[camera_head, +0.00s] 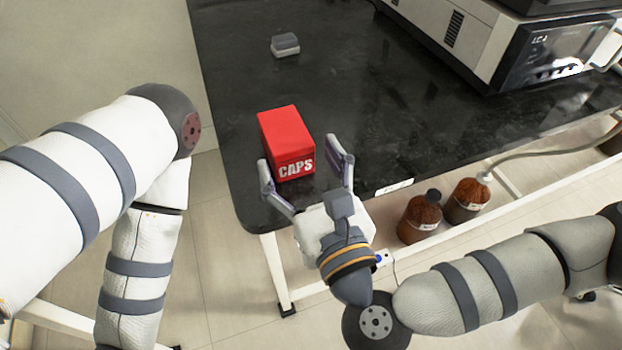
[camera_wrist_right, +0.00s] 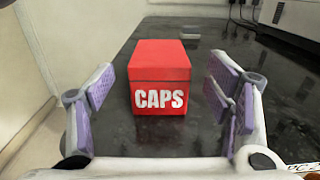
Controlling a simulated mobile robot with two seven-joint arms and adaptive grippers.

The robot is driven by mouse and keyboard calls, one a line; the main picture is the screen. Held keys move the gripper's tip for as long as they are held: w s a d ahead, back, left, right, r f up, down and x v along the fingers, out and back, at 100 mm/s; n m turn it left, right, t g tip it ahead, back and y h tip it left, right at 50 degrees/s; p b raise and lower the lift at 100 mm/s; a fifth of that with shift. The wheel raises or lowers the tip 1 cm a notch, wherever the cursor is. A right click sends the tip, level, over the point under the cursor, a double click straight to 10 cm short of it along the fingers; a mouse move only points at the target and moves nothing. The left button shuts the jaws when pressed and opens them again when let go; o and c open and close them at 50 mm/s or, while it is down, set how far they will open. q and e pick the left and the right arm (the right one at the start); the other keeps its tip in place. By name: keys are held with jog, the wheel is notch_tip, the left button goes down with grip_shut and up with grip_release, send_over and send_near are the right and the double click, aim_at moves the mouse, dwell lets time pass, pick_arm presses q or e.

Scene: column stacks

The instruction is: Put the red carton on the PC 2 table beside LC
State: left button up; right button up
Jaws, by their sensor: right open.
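The red carton (camera_head: 286,142), marked CAPS, stands upright on the black table (camera_head: 350,110) near its front left corner. My right gripper (camera_head: 308,172) is open, with its fingers spread at the carton's front end, one toward each side. In the right wrist view the carton (camera_wrist_right: 160,80) sits between the open fingers (camera_wrist_right: 160,108), with a visible gap on both sides, so they do not appear to touch it. My left arm comes in from the left in the head view, but its gripper is out of the picture.
A small grey-and-white box (camera_head: 285,45) lies farther back on the table. A large instrument (camera_head: 480,40) stands at the back right. Two brown bottles (camera_head: 420,218) (camera_head: 467,200) stand below the table's front edge. The table's middle is clear.

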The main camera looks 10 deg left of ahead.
jog(key=v, duration=0.5)
